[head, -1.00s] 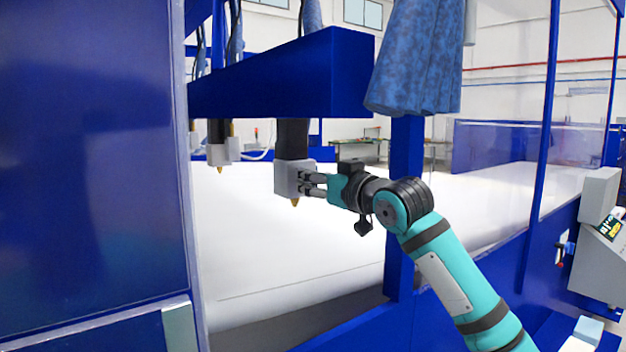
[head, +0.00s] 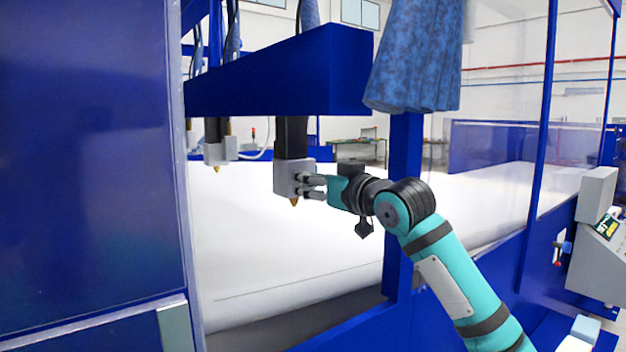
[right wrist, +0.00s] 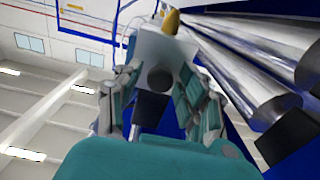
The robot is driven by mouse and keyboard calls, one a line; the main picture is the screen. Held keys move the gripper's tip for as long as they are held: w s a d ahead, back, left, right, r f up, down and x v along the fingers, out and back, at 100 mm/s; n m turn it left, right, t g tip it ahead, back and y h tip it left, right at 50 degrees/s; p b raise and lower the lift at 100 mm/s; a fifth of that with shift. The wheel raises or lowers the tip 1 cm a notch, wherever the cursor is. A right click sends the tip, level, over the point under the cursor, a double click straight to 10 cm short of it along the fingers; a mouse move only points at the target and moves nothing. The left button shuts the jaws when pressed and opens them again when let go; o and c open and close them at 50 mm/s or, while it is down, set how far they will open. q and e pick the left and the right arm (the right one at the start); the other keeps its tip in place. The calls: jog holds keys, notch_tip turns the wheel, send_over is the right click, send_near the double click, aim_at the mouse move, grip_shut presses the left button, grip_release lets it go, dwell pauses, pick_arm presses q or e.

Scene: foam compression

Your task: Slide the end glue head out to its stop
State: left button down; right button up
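The end glue head (head: 289,180) is a light grey block with a brass nozzle below. It hangs on a dark column under the blue beam (head: 280,75), near the beam's right end. My right gripper (head: 309,187) comes from the right with its fingers at the block. In the right wrist view the block (right wrist: 166,52) sits between the two fingers (right wrist: 158,85), brass tip at the top and a dark round part facing me. The fingers look closed on its sides; the exact contact is partly hidden. My left gripper is not in view.
Another glue head (head: 216,152) hangs farther back on the left. A white sheet-covered bed (head: 300,255) lies below. A blue post (head: 405,150) and a hanging blue cloth (head: 420,55) stand near my arm. A large blue panel (head: 85,160) fills the left; a grey control box (head: 598,235) is at right.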

jog(key=shift+o, duration=0.3)
jog(key=shift+r, duration=0.1)
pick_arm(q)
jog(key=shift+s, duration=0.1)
pick_arm(e)
jog(key=v, duration=1.1)
jog(key=shift+s+d, duration=0.2)
jog(key=shift+s, duration=0.15)
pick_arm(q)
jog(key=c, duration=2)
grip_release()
